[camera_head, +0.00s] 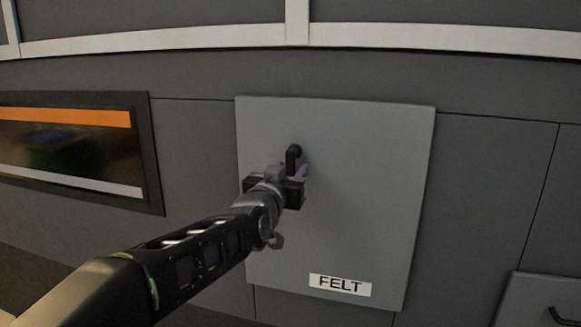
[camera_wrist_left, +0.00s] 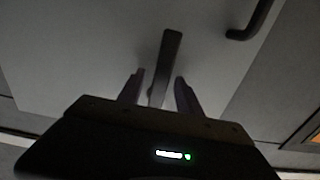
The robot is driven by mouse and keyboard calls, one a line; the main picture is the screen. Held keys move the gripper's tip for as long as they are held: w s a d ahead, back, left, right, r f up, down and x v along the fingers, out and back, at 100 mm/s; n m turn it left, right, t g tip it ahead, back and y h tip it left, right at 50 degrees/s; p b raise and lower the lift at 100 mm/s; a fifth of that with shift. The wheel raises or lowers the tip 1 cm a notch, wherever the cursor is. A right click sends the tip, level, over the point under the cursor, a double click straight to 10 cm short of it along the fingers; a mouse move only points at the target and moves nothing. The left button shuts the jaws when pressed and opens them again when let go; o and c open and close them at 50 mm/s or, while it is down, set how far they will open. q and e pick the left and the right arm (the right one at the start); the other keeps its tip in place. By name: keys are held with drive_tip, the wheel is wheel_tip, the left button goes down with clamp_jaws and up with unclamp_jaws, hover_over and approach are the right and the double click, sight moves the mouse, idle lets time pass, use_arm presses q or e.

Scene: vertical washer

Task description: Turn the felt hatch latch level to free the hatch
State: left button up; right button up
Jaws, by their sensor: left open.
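The felt hatch (camera_head: 360,200) is a light grey panel with a FELT label (camera_head: 340,285) near its bottom edge. Its dark latch (camera_head: 293,153) shows above my left gripper (camera_head: 301,172) in the head view; its lower part is hidden behind the gripper. In the left wrist view the latch lever (camera_wrist_left: 171,50) stands close to upright in the picture, slightly slanted. My left gripper (camera_wrist_left: 158,88) is open, with one finger on each side of the lever. Small gaps show beside the lever; I see no clear grip on it. My right gripper is in no view.
A dark window with an orange strip (camera_head: 66,116) lies left of the hatch. A panel with a dark handle (camera_head: 564,317) is at the lower right. In the left wrist view a dark bar handle (camera_wrist_left: 254,22) shows at the upper right. The hatch face right of my gripper is clear.

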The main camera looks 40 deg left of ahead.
use_arm(q)
drive_tip(key=shift+w, duration=0.1)
drive_tip(key=shift+c, duration=0.4)
clamp_jaws()
idle(1.0)
